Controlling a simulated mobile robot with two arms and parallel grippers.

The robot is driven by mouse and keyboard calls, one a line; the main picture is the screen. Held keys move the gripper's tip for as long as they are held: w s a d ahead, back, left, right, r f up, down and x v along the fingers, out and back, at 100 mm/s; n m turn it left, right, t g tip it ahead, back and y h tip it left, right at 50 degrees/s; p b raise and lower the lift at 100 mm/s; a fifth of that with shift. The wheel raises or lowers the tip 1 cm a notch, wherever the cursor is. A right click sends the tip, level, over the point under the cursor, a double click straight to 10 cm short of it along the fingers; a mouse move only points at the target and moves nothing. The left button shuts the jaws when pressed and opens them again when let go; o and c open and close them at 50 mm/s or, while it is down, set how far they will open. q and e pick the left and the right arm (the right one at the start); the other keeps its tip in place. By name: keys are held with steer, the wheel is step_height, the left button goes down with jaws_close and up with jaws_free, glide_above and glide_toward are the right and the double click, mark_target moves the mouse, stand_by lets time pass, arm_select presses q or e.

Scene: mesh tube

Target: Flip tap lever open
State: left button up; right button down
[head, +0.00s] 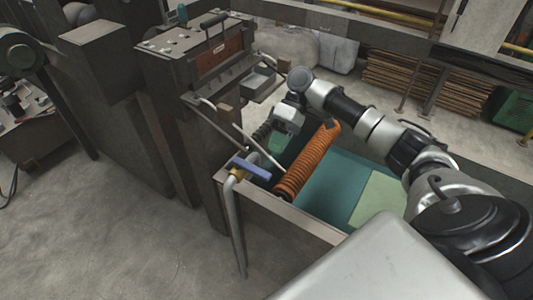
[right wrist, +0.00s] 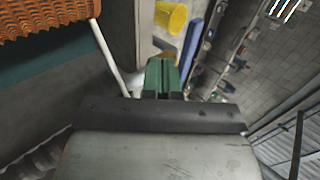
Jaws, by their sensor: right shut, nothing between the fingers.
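The tap has a blue lever (head: 252,168) and a yellow body (head: 237,173) on top of a grey pipe at the basin's near-left corner. The lever lies slanted across the pipe top. My left gripper is not in view.
An orange mesh tube (head: 308,160) leans in the teal-lined basin (head: 335,180), right of the tap. A thin white rod (head: 245,138) stands between tube and machine; it also shows in the wrist view (right wrist: 107,58). A dark machine (head: 200,55) stands at left. Floor at front left is clear.

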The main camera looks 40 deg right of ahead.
mark_target(251, 170)
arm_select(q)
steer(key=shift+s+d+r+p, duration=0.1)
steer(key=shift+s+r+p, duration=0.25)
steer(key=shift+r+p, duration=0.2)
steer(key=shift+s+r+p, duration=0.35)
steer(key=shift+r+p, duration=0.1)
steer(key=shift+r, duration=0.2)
arm_select(e)
steer(key=shift+s+a+f, duration=0.15)
steer(key=shift+s+a, duration=0.15)
steer(key=shift+a, duration=0.5)
steer(key=shift+s+a+f, duration=0.2)
steer(key=shift+s+a, duration=0.15)
steer(key=shift+a, duration=0.45)
steer(key=shift+s+a+f, duration=0.15)
steer(key=shift+s+a, duration=0.15)
steer(key=shift+a, duration=0.5)
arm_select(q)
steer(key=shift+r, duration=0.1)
